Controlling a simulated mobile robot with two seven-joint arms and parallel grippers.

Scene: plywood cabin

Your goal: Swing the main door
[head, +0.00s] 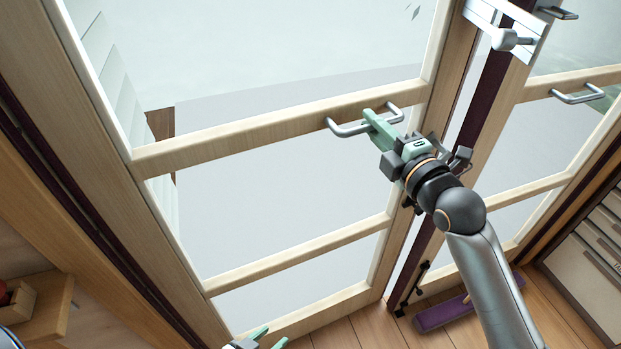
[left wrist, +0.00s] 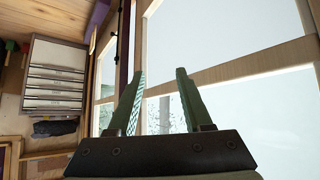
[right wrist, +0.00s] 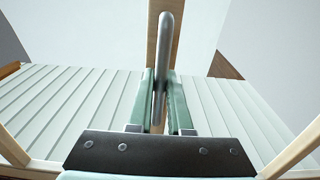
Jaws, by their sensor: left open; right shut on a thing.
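The main door (head: 280,130) is a light wooden frame with large glass panes and fills the middle of the head view. Its silver bar handle (head: 343,130) is on the crossrail near the door's right side. My right gripper (head: 372,118) is shut on this handle. In the right wrist view the handle (right wrist: 167,35) runs between the two green fingers (right wrist: 161,85). My left gripper (head: 258,338) is low at the bottom edge of the head view, away from the handle. In the left wrist view its fingers (left wrist: 160,75) are apart with nothing between them.
A second glazed panel with its own handle (head: 577,98) stands to the right, past a dark purple post. A white latch plate (head: 508,35) is at the upper right. Drawers (head: 595,235) stand at far right. A purple-headed broom (head: 440,312) lies on the floor. A wooden shelf (head: 50,305) is lower left.

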